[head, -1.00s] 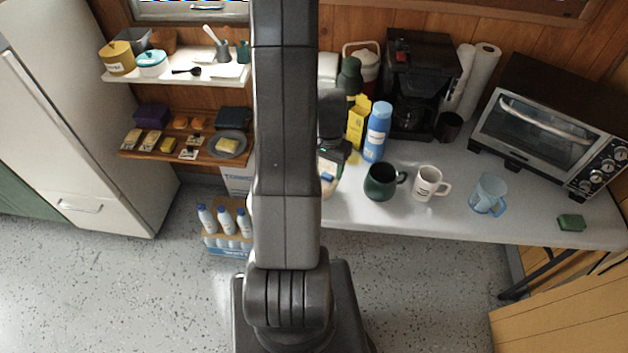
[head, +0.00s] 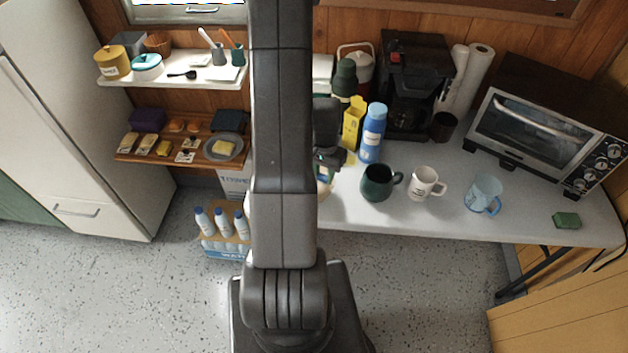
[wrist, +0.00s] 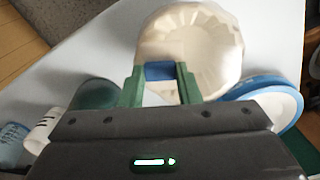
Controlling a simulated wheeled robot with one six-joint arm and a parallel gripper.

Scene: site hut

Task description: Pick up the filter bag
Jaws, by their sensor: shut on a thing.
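The filter bag is a cream, round, pleated thing (wrist: 195,38) in the upper middle of the wrist view, with a blue part (wrist: 160,72) at its near edge. My gripper (wrist: 160,85) has its green fingers closed on the blue part from both sides. In the head view, a small strip of the cream thing (head: 323,186) shows at the right edge of my arm, which hides most of it. My gripper (head: 329,160) is also partly hidden there, at the table's left end. I cannot tell whether the bag touches the table.
A dark green mug (head: 376,184), white mug (head: 422,184) and blue mug (head: 484,194) stand to the right. A blue bottle (head: 373,134) and yellow box (head: 352,124) stand close behind. The table's front right is mostly clear.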

